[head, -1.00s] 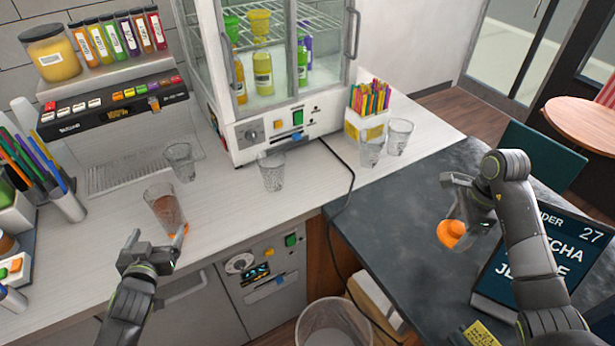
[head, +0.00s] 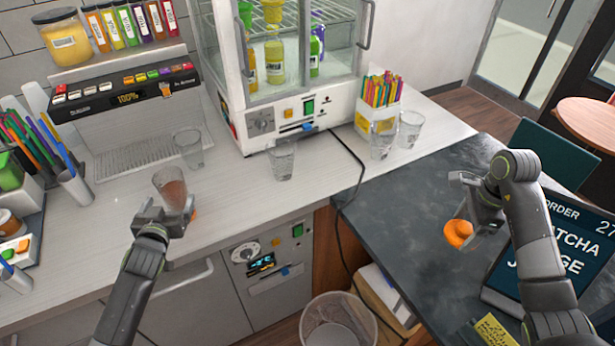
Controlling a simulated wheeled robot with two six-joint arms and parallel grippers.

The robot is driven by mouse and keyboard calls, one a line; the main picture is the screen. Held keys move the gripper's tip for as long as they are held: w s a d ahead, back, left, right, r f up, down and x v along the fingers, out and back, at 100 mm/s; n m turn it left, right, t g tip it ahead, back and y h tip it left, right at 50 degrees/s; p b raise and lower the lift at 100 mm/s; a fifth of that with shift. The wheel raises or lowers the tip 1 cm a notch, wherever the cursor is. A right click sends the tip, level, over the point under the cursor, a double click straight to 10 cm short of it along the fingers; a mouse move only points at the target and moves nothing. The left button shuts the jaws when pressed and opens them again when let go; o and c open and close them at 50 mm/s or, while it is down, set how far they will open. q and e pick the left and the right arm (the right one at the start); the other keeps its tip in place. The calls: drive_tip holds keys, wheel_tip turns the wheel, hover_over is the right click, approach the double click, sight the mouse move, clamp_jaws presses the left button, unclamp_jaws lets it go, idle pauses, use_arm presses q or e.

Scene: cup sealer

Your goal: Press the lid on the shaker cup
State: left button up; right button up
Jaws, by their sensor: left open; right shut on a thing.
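The shaker cup (head: 171,186) is a clear tumbler with brownish contents. It stands near the counter's front edge on the left. My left gripper (head: 166,210) is open at the cup's near side, its fingers overlapping the lower part of the cup in the picture. I cannot tell whether they touch it. A small orange patch (head: 194,215) shows beside the right finger; what it belongs to is unclear. My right gripper (head: 468,212) is shut on the orange lid (head: 458,232) and holds it over the dark counter, well to the right of the cup.
Empty clear glasses stand at the back left (head: 189,149), in the middle (head: 281,159) and by the straw box (head: 379,112). A display cabinet (head: 300,115) stands behind. An order screen (head: 540,255) is near my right arm. The dark counter (head: 400,215) is mostly clear.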

use_arm(q)
drive_tip(key=shift+r, duration=0.1)
drive_tip(key=shift+w+f+b, duration=0.25)
drive_tip(key=shift+b, duration=0.05)
use_arm(e)
drive_tip(key=shift+s+f, duration=0.1)
drive_tip(key=shift+f, duration=0.2)
use_arm(q)
drive_tip(key=b+x, duration=0.2)
drive_tip(key=x, duration=0.2)
drive_tip(key=shift+w+f+b, duration=0.2)
drive_tip(key=shift+w+b, duration=0.1)
drive_tip(key=shift+w, duration=0.05)
use_arm(e)
wheel_tip(320, 180, down, 3)
drive_tip(key=shift+r, duration=0.1)
use_arm(q)
drive_tip(key=shift+r, duration=0.1)
use_arm(e)
drive_tip(key=shift+r, duration=0.1)
use_arm(q)
drive_tip(key=shift+s, duration=0.15)
drive_tip(key=c, duration=1.4)
drive_tip(key=shift+r, duration=0.1)
drive_tip(key=shift+c, duration=0.3)
